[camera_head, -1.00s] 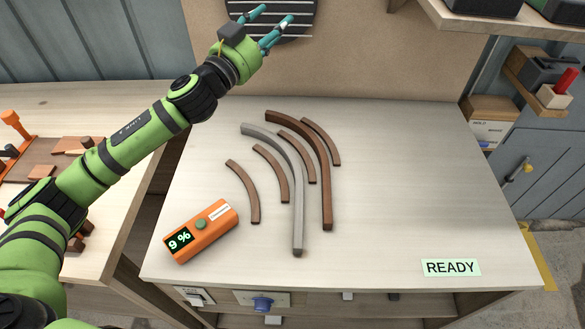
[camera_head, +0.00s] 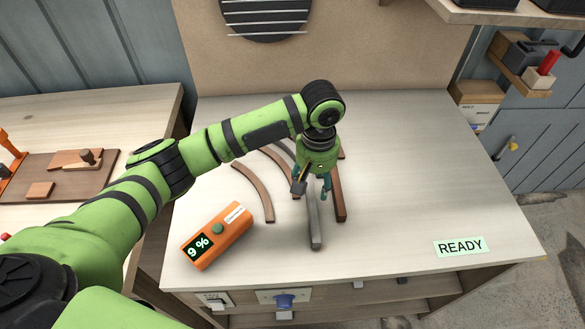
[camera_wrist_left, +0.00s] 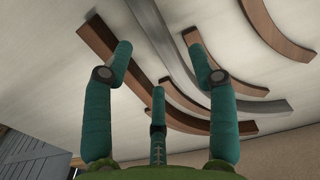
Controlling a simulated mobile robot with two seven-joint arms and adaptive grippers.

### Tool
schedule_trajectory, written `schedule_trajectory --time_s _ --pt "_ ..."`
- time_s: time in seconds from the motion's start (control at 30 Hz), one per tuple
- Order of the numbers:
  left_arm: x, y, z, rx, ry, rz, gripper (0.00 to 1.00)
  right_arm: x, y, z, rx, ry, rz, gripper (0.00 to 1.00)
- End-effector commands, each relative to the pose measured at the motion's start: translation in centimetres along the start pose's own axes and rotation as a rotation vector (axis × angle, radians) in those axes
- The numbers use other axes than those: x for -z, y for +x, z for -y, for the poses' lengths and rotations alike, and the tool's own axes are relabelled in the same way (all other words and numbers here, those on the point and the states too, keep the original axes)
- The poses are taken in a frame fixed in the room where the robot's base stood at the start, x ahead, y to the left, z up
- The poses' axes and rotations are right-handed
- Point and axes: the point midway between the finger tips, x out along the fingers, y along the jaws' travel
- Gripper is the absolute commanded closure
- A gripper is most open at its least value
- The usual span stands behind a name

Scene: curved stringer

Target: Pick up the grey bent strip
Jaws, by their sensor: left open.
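The grey bent strip (camera_head: 315,232) lies on the pale workbench (camera_head: 420,170), its near end pointing to the front edge. Its middle is hidden in the head view by my left gripper (camera_head: 312,191), which points down over it. In the left wrist view the grey strip (camera_wrist_left: 172,55) curves behind the spread fingers of my left gripper (camera_wrist_left: 157,50). The gripper is open and holds nothing; the strip appears apart from the fingers. My right gripper is not in view.
Several brown curved strips lie close on both sides, including a short left one (camera_head: 256,191) and a long right one (camera_head: 338,200). An orange device (camera_head: 217,236) reading 9 % lies left. A READY label (camera_head: 460,247) lies right.

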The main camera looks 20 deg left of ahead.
Motion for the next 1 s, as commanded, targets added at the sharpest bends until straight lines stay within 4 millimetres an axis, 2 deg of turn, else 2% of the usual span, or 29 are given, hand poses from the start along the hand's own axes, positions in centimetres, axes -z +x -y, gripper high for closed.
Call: schedule_trajectory --time_s 0.3,0.6,0.67,0.7,0.73,0.77,1.0 --pt "-0.5 4.3 -0.1 -0.001 0.000 -0.002 0.42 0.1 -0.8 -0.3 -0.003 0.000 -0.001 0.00" --pt "-0.5 4.8 -0.1 -0.003 0.002 -0.003 0.42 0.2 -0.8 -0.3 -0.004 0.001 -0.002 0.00" --pt "-0.5 4.8 -0.2 -0.003 0.002 -0.003 0.66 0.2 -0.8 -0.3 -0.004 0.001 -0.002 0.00" --pt "-0.5 4.8 -0.2 -0.003 0.002 -0.003 0.82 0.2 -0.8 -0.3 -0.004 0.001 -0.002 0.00" --pt "-0.5 4.8 -0.2 -0.003 0.002 -0.003 0.94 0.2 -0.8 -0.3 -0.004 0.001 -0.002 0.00" --pt "-0.5 4.8 -0.1 -0.003 0.002 -0.003 1.00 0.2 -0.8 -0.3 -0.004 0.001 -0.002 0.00" --pt "-0.4 4.8 -0.2 -0.003 0.001 -0.005 1.00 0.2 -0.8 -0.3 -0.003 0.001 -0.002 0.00"
